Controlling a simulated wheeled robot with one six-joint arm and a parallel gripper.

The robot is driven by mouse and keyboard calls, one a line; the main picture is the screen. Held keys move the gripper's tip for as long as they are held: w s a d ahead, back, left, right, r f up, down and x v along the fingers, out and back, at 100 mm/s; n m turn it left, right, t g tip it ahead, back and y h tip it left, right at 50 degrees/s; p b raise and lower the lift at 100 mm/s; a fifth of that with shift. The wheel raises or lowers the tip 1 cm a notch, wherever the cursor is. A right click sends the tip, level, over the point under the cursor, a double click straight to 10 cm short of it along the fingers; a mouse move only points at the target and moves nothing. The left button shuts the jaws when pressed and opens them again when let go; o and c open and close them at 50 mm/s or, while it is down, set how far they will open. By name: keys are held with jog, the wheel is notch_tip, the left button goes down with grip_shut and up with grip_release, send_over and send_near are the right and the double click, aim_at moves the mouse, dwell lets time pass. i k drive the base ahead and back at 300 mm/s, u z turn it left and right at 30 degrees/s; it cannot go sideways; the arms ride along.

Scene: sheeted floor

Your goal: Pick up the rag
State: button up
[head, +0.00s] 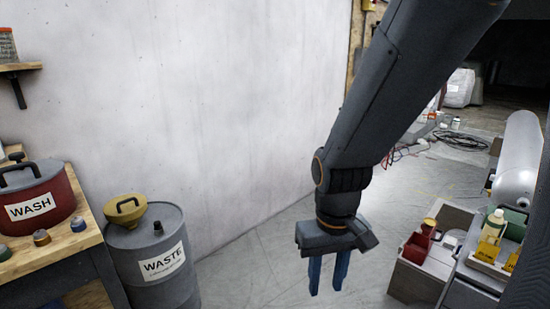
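I cannot make out a rag in the head view. My gripper (325,291) hangs from my arm right of the middle, its two blue fingers pointing down. The fingers are apart, with bare floor showing between them and nothing held. It is over the sheeted floor (250,280), between the grey waste drum and the boxes at the right.
At the left, a wooden bench (55,250) bears a red WASH can (38,190) and small jars. A WASTE drum (150,262) with a yellow funnel (124,210) stands beside it. At the right are grey boxes (415,282), bottles and a metal cylinder (517,160). Cables (458,140) lie farther back.

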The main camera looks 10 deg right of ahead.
aim_at(449, 243)
jog(key=z, duration=0.05)
jog(key=i, duration=1.8)
jog(key=z, duration=0.7)
jog(key=i, duration=0.9)
jog(key=z, duration=1.55)
jog(key=i, duration=0.8)
jog(key=z, duration=0.75)
